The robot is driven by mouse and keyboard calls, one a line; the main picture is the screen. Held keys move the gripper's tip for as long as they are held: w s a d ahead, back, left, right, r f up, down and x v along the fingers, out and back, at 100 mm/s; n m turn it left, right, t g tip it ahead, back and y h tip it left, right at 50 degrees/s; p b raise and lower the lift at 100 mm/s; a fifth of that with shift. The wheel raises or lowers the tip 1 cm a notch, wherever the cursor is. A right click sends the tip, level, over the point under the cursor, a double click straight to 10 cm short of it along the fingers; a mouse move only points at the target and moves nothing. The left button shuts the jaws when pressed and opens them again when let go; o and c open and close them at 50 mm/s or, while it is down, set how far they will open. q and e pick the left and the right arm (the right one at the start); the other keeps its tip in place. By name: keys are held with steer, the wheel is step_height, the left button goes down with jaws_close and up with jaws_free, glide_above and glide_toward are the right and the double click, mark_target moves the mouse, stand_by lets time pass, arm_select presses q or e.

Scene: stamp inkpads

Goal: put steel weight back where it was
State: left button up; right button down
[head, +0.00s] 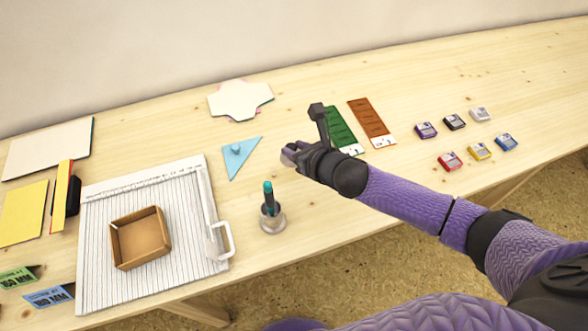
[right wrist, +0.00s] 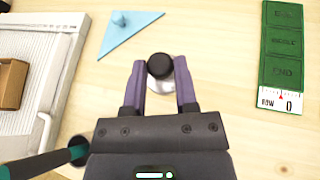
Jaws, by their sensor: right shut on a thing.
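The steel weight shows in the right wrist view as a black round knob (right wrist: 160,66) above a pale metal base. My right gripper (right wrist: 159,72) is shut on the steel weight, one purple finger on each side of the knob. In the head view my right gripper (head: 289,154) is over the table, between the blue triangle and the green strip. The weight is mostly hidden there by the gripper. I cannot tell whether its base touches the table. My left gripper is in neither view.
A blue triangle (head: 238,158) lies left of my right gripper. A metal holder (head: 272,220) with a teal-tipped tool stands in front. The green strip (head: 341,128) and brown strip (head: 371,119) lie right. Several inkpads are farther right. A cardboard tray (head: 158,217) sits on the ribbed board.

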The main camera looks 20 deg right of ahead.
step_height(320, 180, down, 5)
steer(key=shift+r+b, duration=0.1)
steer(key=shift+b, duration=1)
steer(key=c, duration=0.7)
jaws_free()
steer(key=shift+c, duration=0.2)
steer(key=o, duration=0.4)
steer(key=shift+c, duration=0.2)
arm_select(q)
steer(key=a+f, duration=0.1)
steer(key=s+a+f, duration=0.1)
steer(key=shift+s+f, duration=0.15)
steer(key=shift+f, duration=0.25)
